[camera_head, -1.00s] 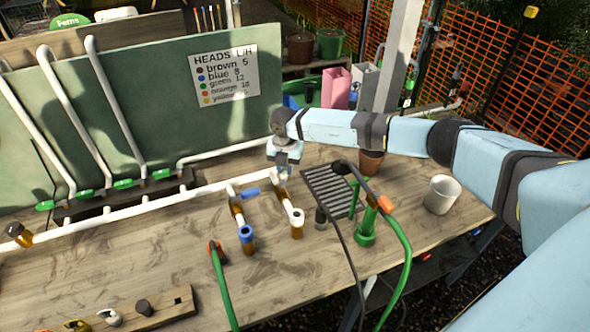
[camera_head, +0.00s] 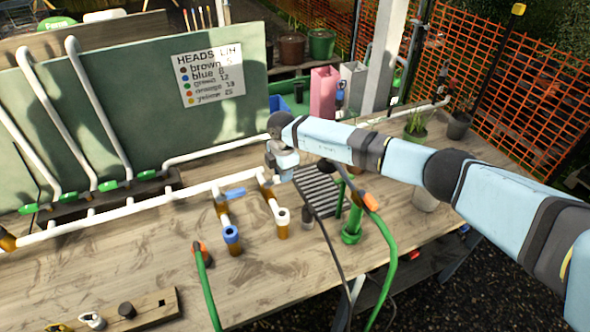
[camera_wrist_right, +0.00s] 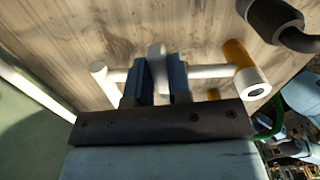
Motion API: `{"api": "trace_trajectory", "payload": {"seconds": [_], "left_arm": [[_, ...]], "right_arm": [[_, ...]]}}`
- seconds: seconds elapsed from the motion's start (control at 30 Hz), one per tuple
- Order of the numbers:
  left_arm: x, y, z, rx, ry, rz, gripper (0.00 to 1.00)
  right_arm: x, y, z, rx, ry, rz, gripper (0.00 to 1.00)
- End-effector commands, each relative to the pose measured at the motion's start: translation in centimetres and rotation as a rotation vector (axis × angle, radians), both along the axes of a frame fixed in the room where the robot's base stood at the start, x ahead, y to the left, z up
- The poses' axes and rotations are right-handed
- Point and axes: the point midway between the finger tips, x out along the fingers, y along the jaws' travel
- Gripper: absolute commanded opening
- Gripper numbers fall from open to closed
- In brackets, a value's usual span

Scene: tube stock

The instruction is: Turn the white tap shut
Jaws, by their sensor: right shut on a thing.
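My right gripper (camera_head: 270,180) reaches down at the rear end of the right-hand short white pipe (camera_head: 268,201) on the bench. In the right wrist view its two dark fingers (camera_wrist_right: 158,82) are shut on the white tap's handle (camera_wrist_right: 156,58). There the handle lies across the white pipe (camera_wrist_right: 207,71) that runs behind the fingers. The tap's body is mostly hidden by the fingers. In the head view the gripper hides the white tap. My left gripper is not in view.
A blue tap (camera_head: 236,193) sits on the neighbouring short pipe to the left. A dark slatted grate (camera_head: 318,192) and a green stand with a hose (camera_head: 352,232) are just right. A green panel (camera_head: 140,90) rises behind.

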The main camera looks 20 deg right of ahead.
Motion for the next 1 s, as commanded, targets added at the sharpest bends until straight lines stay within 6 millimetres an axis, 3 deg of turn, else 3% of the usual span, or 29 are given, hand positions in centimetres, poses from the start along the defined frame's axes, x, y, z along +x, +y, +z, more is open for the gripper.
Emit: {"api": "trace_trajectory", "payload": {"seconds": [0.23,0.8,0.83,0.9,0.93,1.0], "left_arm": [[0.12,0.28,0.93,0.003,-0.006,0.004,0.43],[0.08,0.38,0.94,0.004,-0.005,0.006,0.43],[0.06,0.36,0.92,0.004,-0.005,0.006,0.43],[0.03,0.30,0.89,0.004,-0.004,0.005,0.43],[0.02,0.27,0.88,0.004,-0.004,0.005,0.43],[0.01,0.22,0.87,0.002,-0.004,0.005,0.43]], "right_arm": [[-0.26,0.29,0.19,-0.003,-0.001,-0.087,0.00],[-0.38,0.38,0.09,-0.002,-0.001,-0.118,0.00],[-0.38,0.38,0.08,-0.002,-0.001,-0.118,0.23],[-0.38,0.40,0.07,-0.002,-0.001,-0.117,0.39],[-0.39,0.40,0.07,-0.002,-0.001,-0.117,0.45],[-0.41,0.43,0.05,-0.002,-0.001,-0.116,0.45]]}}
